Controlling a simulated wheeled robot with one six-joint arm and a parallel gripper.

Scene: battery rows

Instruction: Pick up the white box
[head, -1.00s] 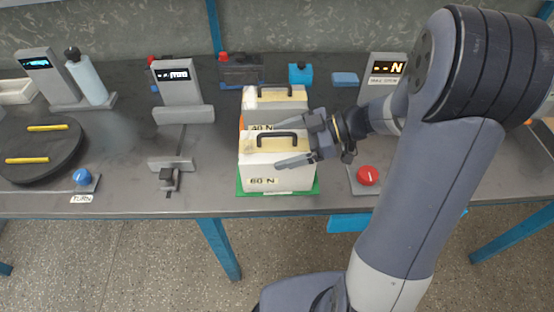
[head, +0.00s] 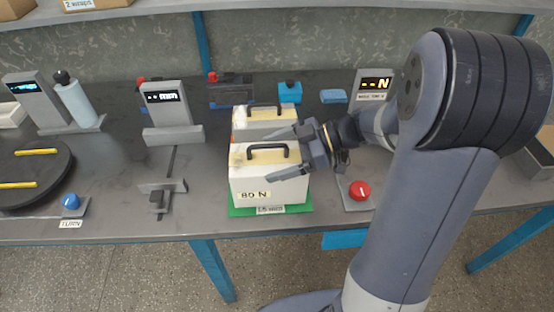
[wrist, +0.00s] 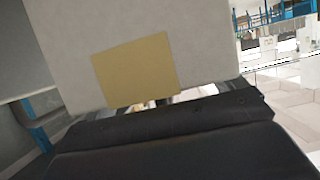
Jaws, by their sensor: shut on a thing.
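The front white box (head: 290,188) has a black top handle, a cream patch on its lid and a number label on its front. It is at the green mat (head: 238,212); a small gap beneath it cannot be ruled out. My gripper (head: 272,157) reaches in from the right, one finger along the box's far side and one along its near side, shut on it. A second white box (head: 240,116) with a handle stands just behind, partly hidden. In the wrist view, a pale box face (wrist: 210,45) with a tan patch fills much of the picture.
A red knob (head: 359,190) is close to the right, under my arm. A grey slider stand (head: 160,194) and a display post (head: 166,105) are to the left. A blue block (head: 289,92) and dark device stand behind. Bare bench lies left of the mat.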

